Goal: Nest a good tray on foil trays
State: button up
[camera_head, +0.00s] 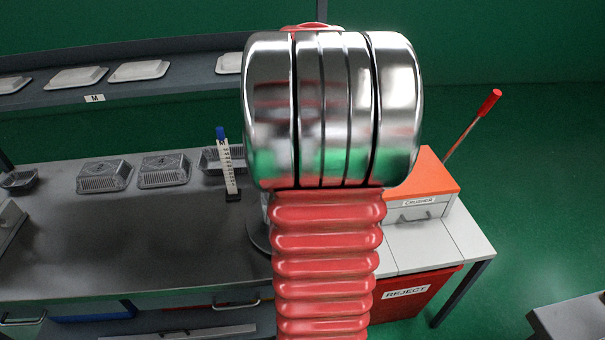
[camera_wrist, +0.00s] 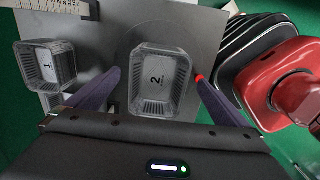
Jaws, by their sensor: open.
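That tray sits on a round grey plate (camera_wrist: 126,50). In the head view my arm hides the gripper and tray 2. Several foil trays stand along the back of the bench: one far left (camera_head: 20,180), two beside each other (camera_head: 103,178) (camera_head: 163,172), and one partly behind the gauge (camera_head: 210,160).
A blue-topped upright gauge (camera_head: 228,170) stands close left of my arm. An orange-topped crusher (camera_head: 425,190) and a red reject bin (camera_head: 410,300) are at the right. A back shelf (camera_head: 190,88) holds several pale trays (camera_head: 138,70). The front-left bench (camera_head: 120,245) is clear.

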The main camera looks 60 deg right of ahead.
notch_tip(320, 180, up, 11)
jog(key=shift+r, duration=0.2)
dwell(1.3)
jog(key=w+a+f+m+t+h, duration=0.1)
jog(key=w+a+f+m, duration=0.15)
jog(key=a+m, duration=0.45)
jog(key=w+a+f+m+t+h, duration=0.1)
jog(key=a+f+m, duration=0.35)
jog(key=a, duration=0.45)
jog(key=s+a+n+t+y, duration=0.1)
jog(key=a, duration=1)
jog(key=s+a+n+t+y, duration=0.1)
jog(key=s+a+n+t, duration=0.1)
jog(key=a, duration=0.9)
jog(key=shift+a+r+t, duration=0.3)
jog(key=shift+r, duration=0.05)
